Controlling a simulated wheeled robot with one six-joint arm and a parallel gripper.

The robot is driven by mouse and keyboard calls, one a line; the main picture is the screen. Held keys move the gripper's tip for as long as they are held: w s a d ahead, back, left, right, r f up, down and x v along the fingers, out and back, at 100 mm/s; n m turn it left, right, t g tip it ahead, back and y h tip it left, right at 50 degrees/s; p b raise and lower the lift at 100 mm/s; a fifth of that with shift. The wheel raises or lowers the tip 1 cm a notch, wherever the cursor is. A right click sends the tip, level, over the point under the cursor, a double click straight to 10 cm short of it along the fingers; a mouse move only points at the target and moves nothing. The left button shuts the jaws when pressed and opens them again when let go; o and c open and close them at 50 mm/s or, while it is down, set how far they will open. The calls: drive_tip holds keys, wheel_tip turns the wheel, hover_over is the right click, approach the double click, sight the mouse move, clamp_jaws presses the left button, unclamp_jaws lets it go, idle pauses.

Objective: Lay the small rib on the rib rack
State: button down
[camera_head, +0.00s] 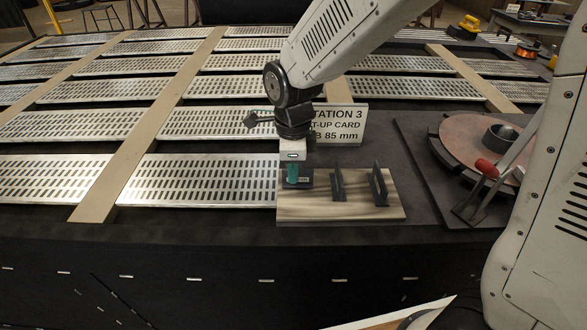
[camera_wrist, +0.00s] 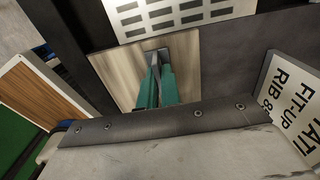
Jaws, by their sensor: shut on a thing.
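My gripper (camera_head: 292,176), with teal fingers, points down over the left end of a pale wooden board (camera_head: 345,207), which I take to be the rib rack. In the wrist view the teal fingers (camera_wrist: 157,88) are close together on a dark grey piece (camera_wrist: 157,59), apparently the small rib, mostly hidden by them. The wooden board (camera_wrist: 122,72) shows behind it. I cannot tell whether the piece touches the board. Two dark upright pieces, one in the middle (camera_head: 339,187) and one on the right (camera_head: 379,186), stand on the board.
A sign (camera_head: 340,123) reading "RIB 85 mm" stands behind the board. A round brownish reel plate (camera_head: 470,140) with a red-handled tool (camera_head: 487,168) lies right. Slotted metal panels (camera_head: 200,180) and tan strips (camera_head: 105,192) cover the left and back.

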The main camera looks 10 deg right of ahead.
drive_tip(key=shift+f, duration=0.25)
idle(0.3)
drive_tip(key=c, duration=1.5)
unclamp_jaws()
drive_tip(key=shift+r, duration=3.05)
